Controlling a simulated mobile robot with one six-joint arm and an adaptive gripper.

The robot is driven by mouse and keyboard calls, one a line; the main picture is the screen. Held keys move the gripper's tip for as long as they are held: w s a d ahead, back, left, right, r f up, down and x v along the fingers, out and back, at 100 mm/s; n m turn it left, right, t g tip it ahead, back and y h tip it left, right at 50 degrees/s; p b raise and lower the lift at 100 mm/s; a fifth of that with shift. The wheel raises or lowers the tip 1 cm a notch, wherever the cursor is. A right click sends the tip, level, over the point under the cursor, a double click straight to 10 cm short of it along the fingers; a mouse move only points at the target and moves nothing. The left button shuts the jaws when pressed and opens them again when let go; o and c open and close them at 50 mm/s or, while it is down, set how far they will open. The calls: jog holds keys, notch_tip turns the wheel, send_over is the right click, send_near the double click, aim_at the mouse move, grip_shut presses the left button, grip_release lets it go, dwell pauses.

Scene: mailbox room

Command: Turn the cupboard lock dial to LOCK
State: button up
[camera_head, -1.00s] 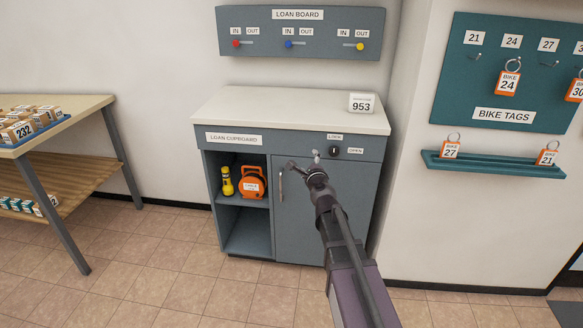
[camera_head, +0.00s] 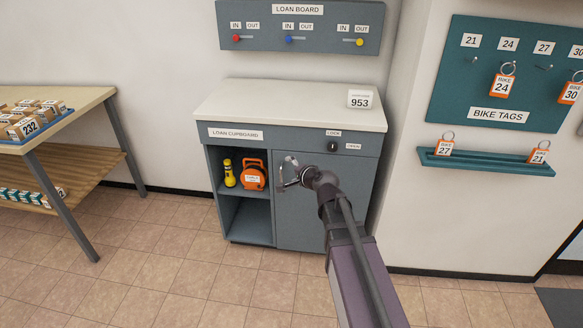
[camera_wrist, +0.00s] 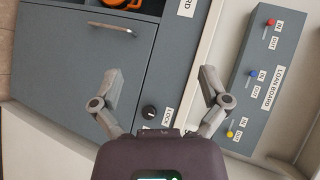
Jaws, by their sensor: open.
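The lock dial (camera_head: 333,147) is a small round black knob at the top right of the grey loan cupboard (camera_head: 300,205). The LOCK label (camera_head: 333,133) is above it and the OPEN label (camera_head: 353,146) is to its right. In the wrist view the dial (camera_wrist: 149,112) lies between the finger bases, nearer the left finger. Its pointer direction is too small to tell. My gripper (camera_head: 288,172) is open and empty, in front of the closed cupboard door, left of and below the dial in the head view. It also shows in the wrist view (camera_wrist: 163,75), fingers spread.
The door handle (camera_wrist: 112,27) is near the left finger in the wrist view. A yellow torch (camera_head: 229,173) and an orange reel (camera_head: 254,174) stand in the open left compartment. Floor in front is clear.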

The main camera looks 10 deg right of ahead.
jog(key=shift+s+a+n+g, duration=0.15)
jog(key=shift+s+n+g, duration=0.15)
jog(key=shift+s+n, duration=0.2)
jog(key=shift+f, duration=0.1)
jog(key=s+d+f+n+g+h, duration=0.2)
jog(key=s+d+f+n+g, duration=0.15)
jog(key=s, duration=0.35)
jog(key=s+d+f+n+g+h+p, duration=0.1)
jog(key=s+d+f+n+g+h, duration=0.2)
jog(key=s, duration=0.5)
jog(key=s+d+f+n+g+h, duration=0.1)
jog(key=s+f+n+g, duration=0.2)
jog(key=s+n+g, duration=0.3)
notch_tip(320, 180, up, 13)
jog(key=s+m+p, duration=0.1)
jog(key=p, duration=1.2)
jog(key=shift+s+t+p, duration=0.15)
jog(key=shift+t+p, duration=0.2)
jog(key=shift+p, duration=0.05)
jog(key=shift+m, duration=0.25)
